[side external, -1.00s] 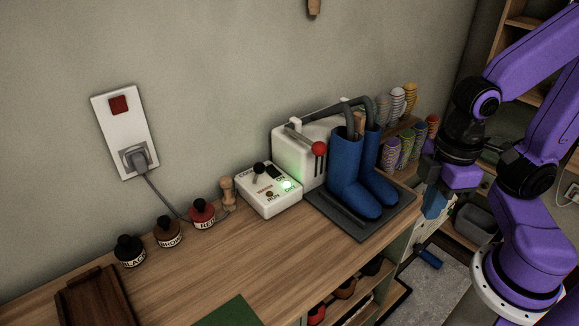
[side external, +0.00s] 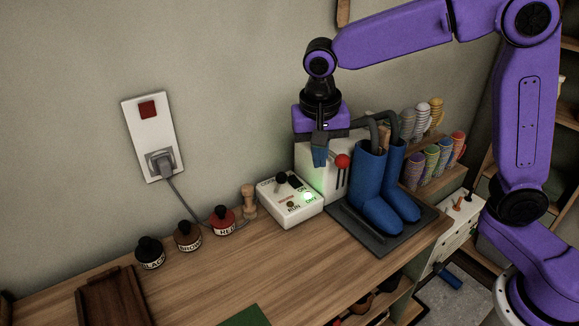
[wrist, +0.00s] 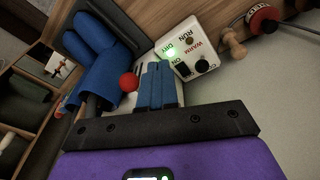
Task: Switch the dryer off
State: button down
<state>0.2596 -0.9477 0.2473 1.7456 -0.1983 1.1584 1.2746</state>
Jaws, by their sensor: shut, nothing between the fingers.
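The dryer is a white box (side external: 310,178) against the wall, with grey hoses running into two blue boots (side external: 370,175) on a dark tray. A red-ball lever (side external: 342,161) is on its front. Left of it sits a white control box (side external: 290,212) with a black knob (side external: 281,177), labels including RUN and DRY, and a lit green lamp (side external: 307,197). My gripper (side external: 319,164) points down in front of the dryer, left of the red ball. In the wrist view its blue fingers (wrist: 157,68) are together and empty, between the red ball (wrist: 129,81) and the control box (wrist: 190,58).
A wall plate (side external: 141,115) has a red switch (side external: 148,109) and a grey plug with a cable. Bottles (side external: 188,237) and a wooden peg (side external: 249,203) stand left of the control box. The bench front is mostly clear.

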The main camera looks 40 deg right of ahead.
jog(key=w+d+m+h, duration=0.1)
jog(key=w+m, duration=1.1)
jog(key=w, duration=0.1)
jog(key=shift+w+d+f+h, duration=0.15)
jog(key=shift+w+f+h, duration=0.25)
jog(key=shift+f, duration=0.05)
jog(key=shift+f, duration=0.1)
send_near(292, 175)
jog(key=x, duration=0.5)
jog(key=shift+s+d, duration=0.15)
jog(key=shift+d, duration=0.05)
jog(key=shift+f, duration=0.6)
jog(key=shift+w, duration=0.2)
